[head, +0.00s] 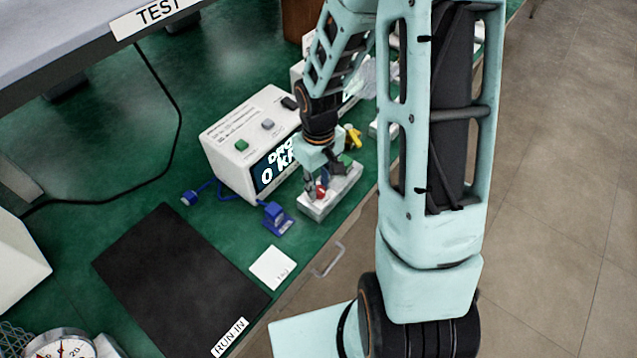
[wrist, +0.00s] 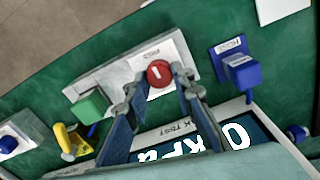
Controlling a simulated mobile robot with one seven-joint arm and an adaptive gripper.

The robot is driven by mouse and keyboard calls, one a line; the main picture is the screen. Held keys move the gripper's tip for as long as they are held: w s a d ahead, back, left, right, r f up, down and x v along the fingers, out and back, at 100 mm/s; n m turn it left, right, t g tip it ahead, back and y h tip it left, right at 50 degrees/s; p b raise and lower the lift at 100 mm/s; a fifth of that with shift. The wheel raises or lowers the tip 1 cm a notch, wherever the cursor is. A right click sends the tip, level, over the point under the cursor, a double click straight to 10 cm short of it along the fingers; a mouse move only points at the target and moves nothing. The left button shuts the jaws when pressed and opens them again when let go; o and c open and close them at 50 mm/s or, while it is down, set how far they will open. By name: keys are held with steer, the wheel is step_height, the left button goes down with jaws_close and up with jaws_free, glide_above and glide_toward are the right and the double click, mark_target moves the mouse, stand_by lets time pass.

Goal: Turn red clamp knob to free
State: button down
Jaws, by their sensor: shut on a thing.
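The red clamp knob (wrist: 159,73) is round with a short white mark on its top. It stands on a pale block (wrist: 195,55) on the green bench, and a little of it shows in the head view (head: 321,189). My gripper (wrist: 157,83) is shut on the knob, with a finger at each side, and it points down from above in the head view (head: 322,182). A green part (wrist: 90,107) stands at the other end of the block. The mark's meaning cannot be read here.
A white box (head: 232,150) with a display reading 0 kPa stands close beside the block. A blue fitting (wrist: 240,72) is near the knob's end, and a yellow part (wrist: 70,141) is past the green one. A black mat (head: 180,280) lies on the bench.

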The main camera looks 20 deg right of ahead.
mark_target(318, 188)
stand_by(0.3)
steer(key=c, duration=1.7)
jaws_free()
steer(key=shift+o, duration=0.2)
step_height(318, 188, up, 12)
